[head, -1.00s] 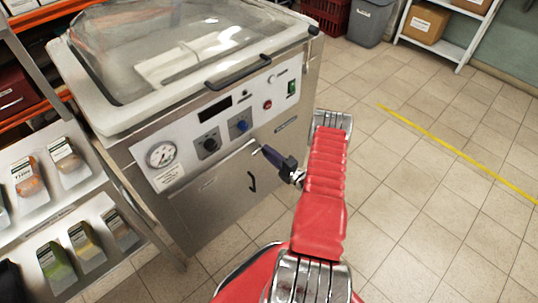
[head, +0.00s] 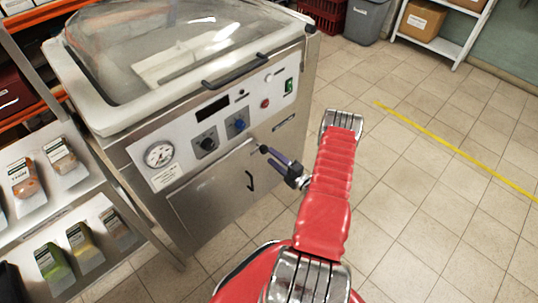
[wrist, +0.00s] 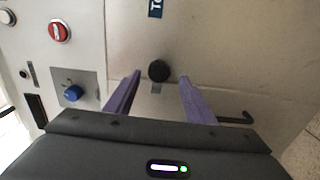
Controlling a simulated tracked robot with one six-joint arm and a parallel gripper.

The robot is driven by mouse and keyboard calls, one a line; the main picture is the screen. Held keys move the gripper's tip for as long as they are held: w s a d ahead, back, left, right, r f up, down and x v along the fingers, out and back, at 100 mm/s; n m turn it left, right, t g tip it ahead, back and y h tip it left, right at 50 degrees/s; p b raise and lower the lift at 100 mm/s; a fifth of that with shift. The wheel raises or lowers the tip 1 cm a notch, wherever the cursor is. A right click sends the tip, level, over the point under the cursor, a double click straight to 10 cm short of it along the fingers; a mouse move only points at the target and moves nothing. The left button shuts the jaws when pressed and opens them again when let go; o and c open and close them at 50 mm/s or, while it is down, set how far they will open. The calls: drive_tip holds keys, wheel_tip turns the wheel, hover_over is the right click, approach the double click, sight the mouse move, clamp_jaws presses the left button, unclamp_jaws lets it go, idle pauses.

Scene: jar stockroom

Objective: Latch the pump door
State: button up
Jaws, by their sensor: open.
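The pump door (head: 215,190) is the steel panel low on the front of the vacuum machine (head: 150,195), with a black hooked handle (head: 250,181). It looks flush with the front. A round black latch knob (wrist: 159,71) sits at the door's upper edge, with a small grey tab below it in the wrist view. My gripper (head: 270,153) has purple fingers and is open. In the wrist view the fingers (wrist: 160,80) lie on either side of the knob, with gaps on both sides. Whether they reach past its face is unclear. The handle also shows in the wrist view (wrist: 237,118).
Above the door are a gauge (head: 159,154), a black dial (head: 206,144), a blue dial (head: 236,125) and a red button (head: 265,104). A shelf rack with packets (head: 60,155) stands close on the left. The tiled floor to the right is clear.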

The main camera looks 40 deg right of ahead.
drive_tip(key=s, duration=0.9)
drive_tip(key=shift+s, duration=0.3)
drive_tip(key=shift+d, duration=0.15)
